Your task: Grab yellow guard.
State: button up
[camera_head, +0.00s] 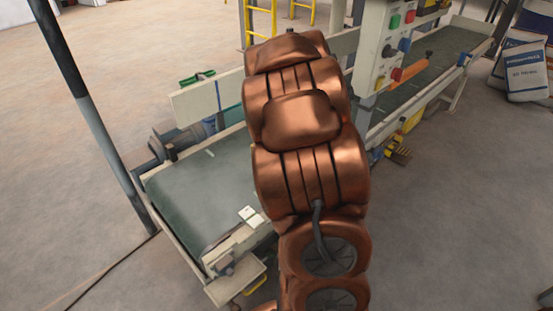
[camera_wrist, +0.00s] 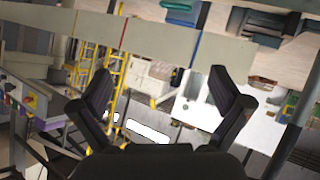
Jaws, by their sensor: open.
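Several yellow parts show, and I cannot tell for sure which is the yellow guard. In the head view, a yellow part (camera_head: 413,121) sits low on the side of the conveyor frame, right of my arm. A yellow-and-black piece (camera_head: 398,152) is just below it near the floor. A yellow rail frame (camera_head: 262,18) stands at the back, and a small yellow bar (camera_head: 255,284) is under the near conveyor end. My gripper (camera_wrist: 160,80) is open and empty in the wrist view, with a beige panel (camera_wrist: 150,38) beyond it. My arm hides it in the head view.
A green conveyor belt (camera_head: 195,195) lies left of my arm. A control box (camera_head: 390,45) with coloured buttons stands right of it. A dark post (camera_head: 88,110) is at left, and filled sacks (camera_head: 522,70) are at right.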

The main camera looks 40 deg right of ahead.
jog(key=s+d+f+t+y+b, duration=0.1)
jog(key=d+f+t+y+b, duration=0.3)
jog(key=f+t+b, duration=0.75)
jog(key=shift+w+d+f+n+g+p, duration=0.15)
jog(key=shift+w+f+g+p, duration=0.35)
jog(key=shift+w, duration=0.65)
jog(key=shift+w+d+f+n+g+p, duration=0.25)
jog(key=shift+w+g, duration=0.35)
jog(key=shift+w, duration=0.6)
jog(key=shift+w+d+f+g+p, duration=0.1)
jog(key=shift+w+f+g+p, duration=0.35)
jog(key=shift+w, duration=0.7)
jog(key=c, duration=1.3)
jog(key=shift+c, duration=0.7)
jog(key=shift+r, duration=0.1)
